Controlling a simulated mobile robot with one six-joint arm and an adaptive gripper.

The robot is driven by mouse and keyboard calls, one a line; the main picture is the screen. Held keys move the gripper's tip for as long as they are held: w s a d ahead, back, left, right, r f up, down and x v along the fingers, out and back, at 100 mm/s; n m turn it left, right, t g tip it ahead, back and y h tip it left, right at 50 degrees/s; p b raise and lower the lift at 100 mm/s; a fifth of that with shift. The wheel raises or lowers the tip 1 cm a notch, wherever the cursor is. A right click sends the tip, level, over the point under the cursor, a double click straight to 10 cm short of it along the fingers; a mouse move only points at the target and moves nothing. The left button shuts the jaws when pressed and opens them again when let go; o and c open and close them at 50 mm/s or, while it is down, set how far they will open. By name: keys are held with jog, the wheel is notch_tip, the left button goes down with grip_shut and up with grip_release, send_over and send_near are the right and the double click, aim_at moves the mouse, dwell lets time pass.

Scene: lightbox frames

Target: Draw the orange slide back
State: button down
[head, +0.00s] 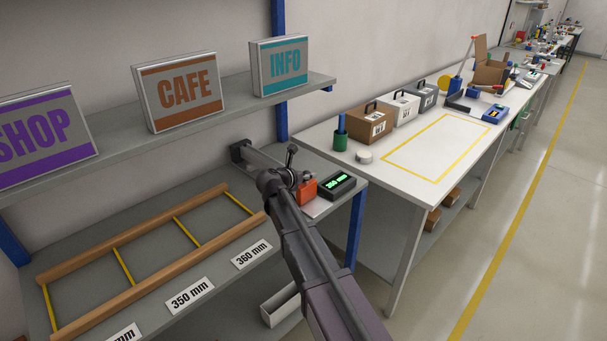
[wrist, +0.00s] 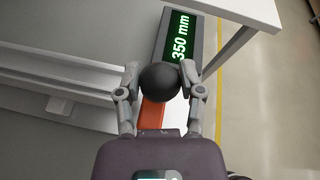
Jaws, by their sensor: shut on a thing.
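The orange slide (head: 306,191) sits on the grey shelf at the right end of a metal rail; it also shows in the wrist view (wrist: 152,114), partly hidden under a black ball knob (wrist: 159,81). My gripper (head: 296,179) is over the slide in the head view. In the wrist view my gripper (wrist: 159,80) has its two fingers shut on the knob, one on each side. The digital readout (head: 338,185) stands just right of the slide; in the wrist view the readout (wrist: 180,40) shows "350 mm" in green.
A wooden frame (head: 150,262) with yellow crossbars lies on the shelf at left. Labels "350 mm" (head: 190,295) and "360 mm" (head: 251,254) sit along the shelf front. CAFE (head: 179,90) and INFO (head: 279,66) signs stand above. A white table (head: 400,185) with boxes is at right.

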jog(key=s+d, duration=0.5)
jog(key=shift+s, duration=0.15)
jog(key=shift+c, duration=1.1)
grip_release()
jog(key=shift+a, duration=0.15)
